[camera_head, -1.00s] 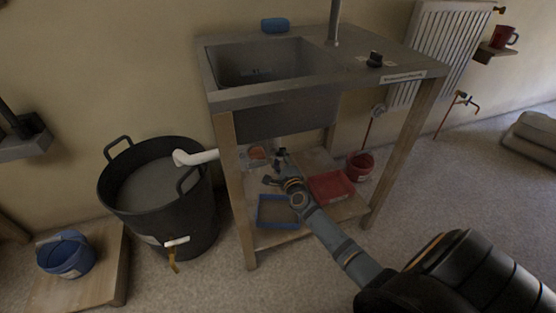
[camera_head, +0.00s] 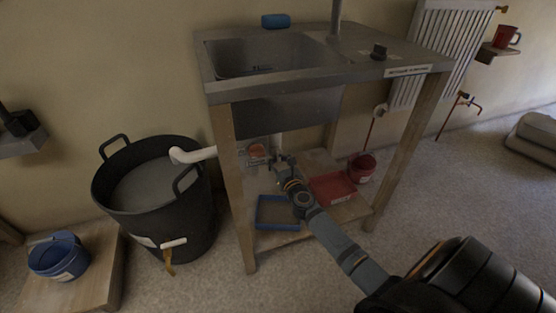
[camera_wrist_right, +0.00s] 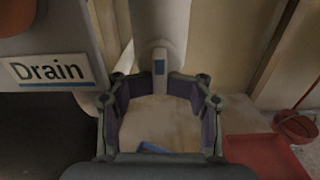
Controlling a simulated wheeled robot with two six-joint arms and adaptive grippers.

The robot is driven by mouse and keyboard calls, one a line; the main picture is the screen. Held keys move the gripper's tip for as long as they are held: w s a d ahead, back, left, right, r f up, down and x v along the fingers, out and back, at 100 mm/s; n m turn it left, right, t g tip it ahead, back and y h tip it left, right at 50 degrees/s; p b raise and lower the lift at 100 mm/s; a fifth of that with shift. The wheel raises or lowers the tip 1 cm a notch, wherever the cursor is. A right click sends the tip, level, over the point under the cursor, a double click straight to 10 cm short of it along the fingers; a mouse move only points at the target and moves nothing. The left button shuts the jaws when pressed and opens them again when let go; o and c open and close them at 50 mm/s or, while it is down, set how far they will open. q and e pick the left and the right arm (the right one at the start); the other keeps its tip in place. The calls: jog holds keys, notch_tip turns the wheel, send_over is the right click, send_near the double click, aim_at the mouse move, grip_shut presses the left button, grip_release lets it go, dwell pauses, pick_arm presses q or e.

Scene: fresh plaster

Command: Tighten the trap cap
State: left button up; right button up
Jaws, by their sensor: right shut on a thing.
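A pale trap (camera_wrist_right: 160,30) hangs under the sink in the right wrist view. In the head view my right gripper (camera_head: 284,160) is under the sink basin (camera_head: 285,115), above the lower shelf. The cap is too small to make out there. My left gripper is not in view.
A "Drain" label (camera_wrist_right: 48,71) is close at left. Wooden legs (camera_head: 232,190) frame the space. A blue-rimmed tray (camera_head: 277,226), red tray (camera_head: 332,188) and red bucket (camera_head: 362,167) are below. A black tub (camera_head: 150,235) stands left with a white pipe (camera_head: 195,154) above.

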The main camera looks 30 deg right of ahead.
jog(key=o, duration=0.5)
jog(key=shift+w+r, duration=0.2)
jog(key=shift+r, duration=0.6)
jog(key=shift+c, duration=0.2)
jog(key=v, duration=1.2)
jog(key=shift+s, duration=0.2)
jog(key=shift+f, duration=0.15)
